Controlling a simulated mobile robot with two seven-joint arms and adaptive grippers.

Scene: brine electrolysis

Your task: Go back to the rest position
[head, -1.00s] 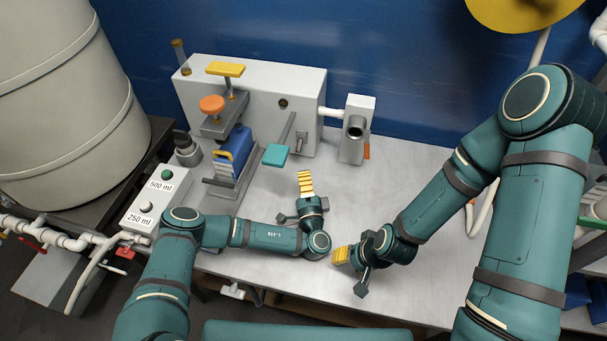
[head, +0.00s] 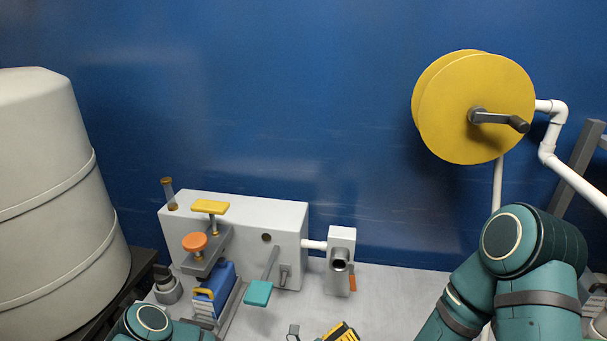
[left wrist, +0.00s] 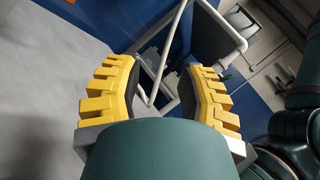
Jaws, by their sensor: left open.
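My left gripper (head: 338,332) shows at the bottom edge of the head view, where yellow finger pads and a grey part are cut off by the frame. In the left wrist view my left gripper (left wrist: 160,88) is open, with its two yellow ridged fingers wide apart and nothing between them. My left arm shows only a small teal joint at the bottom left of the head view. My right arm stands at the right of the head view, and its gripper is out of frame.
A white machine (head: 250,225) with a blue cartridge (head: 215,290), orange knob (head: 194,242) and teal lever (head: 258,293) stands on the grey bench (head: 385,295). A white outlet box (head: 341,240) is beside it. A yellow reel (head: 475,110) hangs above; a large tank (head: 50,200) is left.

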